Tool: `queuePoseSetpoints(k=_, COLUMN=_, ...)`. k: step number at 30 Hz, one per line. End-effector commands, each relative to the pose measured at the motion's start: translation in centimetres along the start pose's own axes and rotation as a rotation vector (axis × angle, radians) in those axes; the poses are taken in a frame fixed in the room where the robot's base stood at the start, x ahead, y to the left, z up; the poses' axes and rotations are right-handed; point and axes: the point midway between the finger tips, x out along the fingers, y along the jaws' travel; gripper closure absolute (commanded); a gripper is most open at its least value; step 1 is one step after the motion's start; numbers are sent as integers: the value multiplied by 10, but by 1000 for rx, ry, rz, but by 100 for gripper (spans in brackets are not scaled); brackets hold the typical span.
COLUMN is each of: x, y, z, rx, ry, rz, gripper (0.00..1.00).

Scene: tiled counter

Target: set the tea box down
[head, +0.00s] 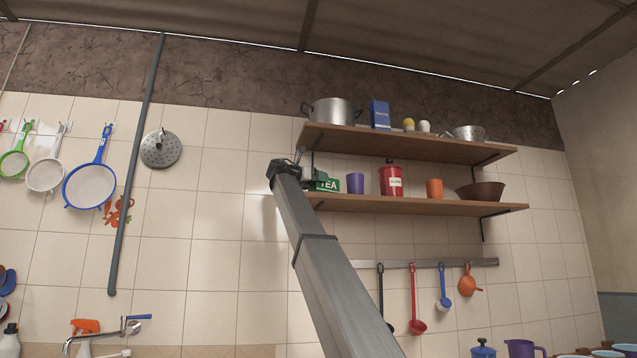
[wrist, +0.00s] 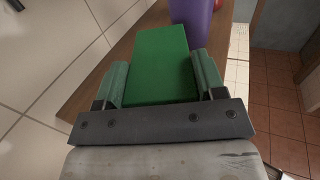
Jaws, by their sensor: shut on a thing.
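The green tea box (head: 327,184), with "TEA" in white letters, is at the left end of the lower wooden shelf (head: 420,204). My gripper (head: 305,178) reaches it from the left at shelf height. In the wrist view my gripper (wrist: 163,82) has one finger on each side of the tea box (wrist: 156,62) and is shut on it. The shelf board (wrist: 85,93) lies under and around the box in that view. I cannot tell whether the box's underside touches the board.
A purple cup (head: 355,183) stands just right of the box, with a red canister (head: 391,179), an orange cup (head: 434,189) and a brown bowl (head: 480,191) further right. The upper shelf (head: 410,144) overhangs, holding a pot (head: 333,112) and a blue box (head: 380,115).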

Motion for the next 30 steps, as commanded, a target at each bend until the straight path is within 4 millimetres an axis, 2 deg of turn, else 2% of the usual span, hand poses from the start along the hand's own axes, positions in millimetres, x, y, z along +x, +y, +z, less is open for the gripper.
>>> queuePoseSetpoints(k=5, x=0, y=0, z=-2, rx=0, ry=-1, rz=0, gripper=62)
queuePoseSetpoints(k=6, x=0, y=0, z=-2, rx=0, ry=0, rz=0, gripper=30)
queuePoseSetpoints(k=8, x=0, y=0, z=-2, rx=0, ry=0, rz=0, gripper=11)
queuePoseSetpoints(k=18, x=0, y=1, z=1, rx=0, ry=0, rz=0, gripper=11)
queuePoseSetpoints(k=20, x=-4, y=1, z=0, rx=0, ry=0, rz=1, gripper=11)
queuePoseSetpoints(k=25, x=-30, y=1, z=0, rx=0, ry=-1, rz=3, gripper=11)
queuePoseSetpoints(k=30, x=-65, y=1, z=0, rx=0, ry=-1, rz=3, gripper=11)
